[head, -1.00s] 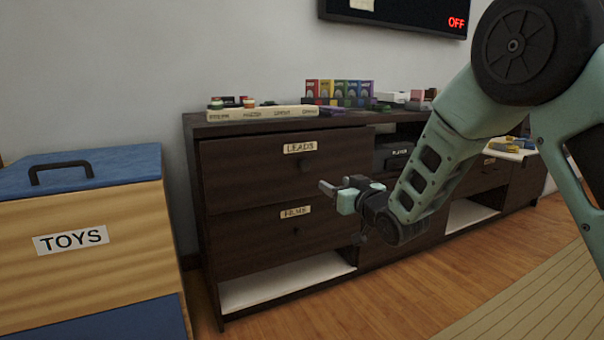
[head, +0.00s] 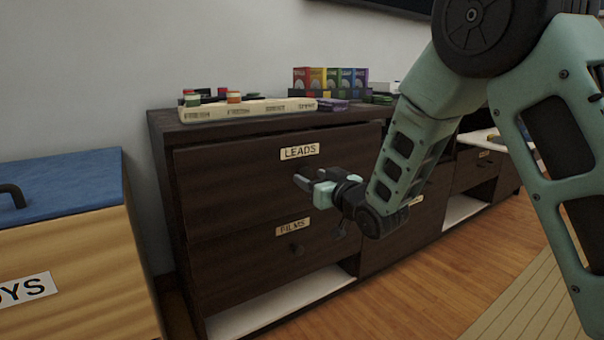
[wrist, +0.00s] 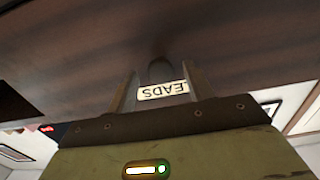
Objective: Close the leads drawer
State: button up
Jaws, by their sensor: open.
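The leads drawer (head: 235,175) is the upper left drawer of the dark wooden cabinet, with a "LEADS" label on its front. It stands out a little from the cabinet body. My gripper (head: 303,178) is open in front of the drawer, just below the label, at the knob. In the wrist view the drawer front (wrist: 60,60) fills the upper part, with the label upside down. The dark knob (wrist: 160,72) shows between my two fingers (wrist: 158,90). I cannot tell whether the fingers touch it.
The films drawer (head: 240,250) is below, over an open white shelf (head: 285,300). The toys box (head: 75,235) stands to the left. A long game box (head: 250,108) and several colored boxes (head: 330,78) lie on the cabinet top. Wooden floor (head: 420,285) is free in front.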

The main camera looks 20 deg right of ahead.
jog(key=shift+w+a, duration=0.1)
jog(key=shift+w, duration=0.15)
grip_shut()
jog(key=shift+p+x, duration=0.35)
jog(key=shift+x, duration=1.85)
jog(key=shift+r, duration=0.1)
grip_release()
